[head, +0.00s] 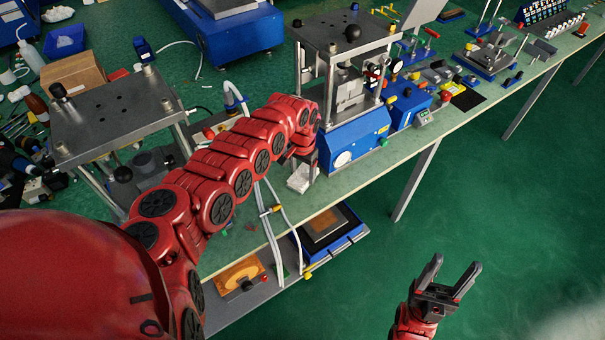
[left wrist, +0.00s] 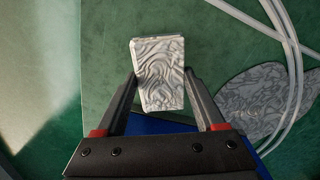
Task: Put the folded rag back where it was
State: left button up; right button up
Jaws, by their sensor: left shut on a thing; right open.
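The folded rag (head: 301,178) is a small pale grey-white block near the bench's front edge, beside the blue-based press. In the left wrist view the rag (left wrist: 158,90) shows a wrinkled pattern and sits between the fingertips. My left gripper (head: 303,163) points down and is shut on it. I cannot tell whether the rag touches the green bench top (left wrist: 105,50) or hangs just above it. My right gripper (head: 448,279) is open and empty, out over the floor in front of the bench.
The blue-based press (head: 355,138) stands right of my left gripper. White hoses (head: 270,215) hang close by. A flat grey patterned patch (left wrist: 262,100) lies right of the rag. Another press plate (head: 112,112) stands left. A lower shelf holds a blue-framed tray (head: 330,232).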

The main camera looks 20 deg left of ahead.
aim_at(303, 175)
pick_arm(q)
jog(key=shift+f, duration=0.55)
jog(key=o, duration=1.3)
jog(key=shift+f, duration=0.15)
jog(key=shift+r, duration=0.2)
notch_tip(303, 175, up, 12)
jog(key=b, duration=0.2)
